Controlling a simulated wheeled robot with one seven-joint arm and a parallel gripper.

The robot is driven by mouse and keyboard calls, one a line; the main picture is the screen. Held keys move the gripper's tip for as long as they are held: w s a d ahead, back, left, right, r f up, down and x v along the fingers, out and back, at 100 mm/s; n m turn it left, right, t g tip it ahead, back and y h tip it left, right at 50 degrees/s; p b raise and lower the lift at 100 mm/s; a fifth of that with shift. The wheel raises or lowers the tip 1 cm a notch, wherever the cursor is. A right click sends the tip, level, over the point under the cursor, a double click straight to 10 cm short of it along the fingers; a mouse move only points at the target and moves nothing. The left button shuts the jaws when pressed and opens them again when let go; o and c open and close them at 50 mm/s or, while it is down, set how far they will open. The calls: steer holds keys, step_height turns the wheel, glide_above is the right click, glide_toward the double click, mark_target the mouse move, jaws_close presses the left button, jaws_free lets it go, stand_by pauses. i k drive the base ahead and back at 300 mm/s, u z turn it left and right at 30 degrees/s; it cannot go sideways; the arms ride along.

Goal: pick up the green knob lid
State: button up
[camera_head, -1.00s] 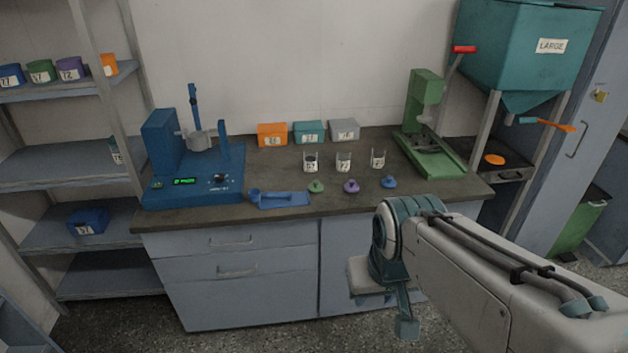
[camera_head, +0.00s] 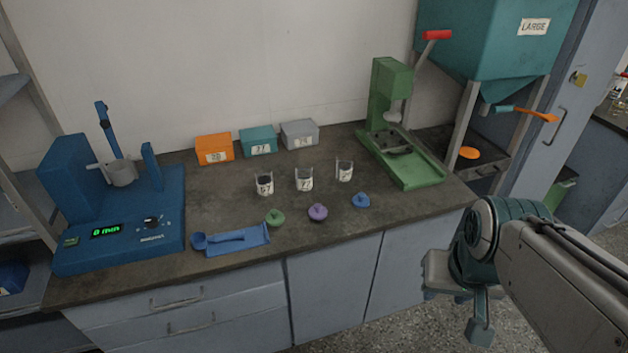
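The green knob lid (camera_head: 275,218) lies on the bench top near its front edge, just right of the blue scoop tray. A purple knob lid (camera_head: 317,212) and a blue knob lid (camera_head: 361,200) lie in a row to its right. My gripper (camera_head: 458,305) hangs at the lower right, in front of the bench and well away from the green lid. Its fingers point down and look spread apart, with nothing seen between them.
Labelled cups (camera_head: 304,180) stand behind the lids. A blue shaker machine (camera_head: 120,215) is at left and a green press (camera_head: 400,130) at right. Orange, teal and grey boxes (camera_head: 258,141) line the wall. The blue tray (camera_head: 232,240) lies left of the lids.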

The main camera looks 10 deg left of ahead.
mark_target(275, 218)
steer(key=i, duration=0.6)
steer(key=u, duration=0.95)
steer(key=i, duration=0.5)
steer(key=u, duration=0.6)
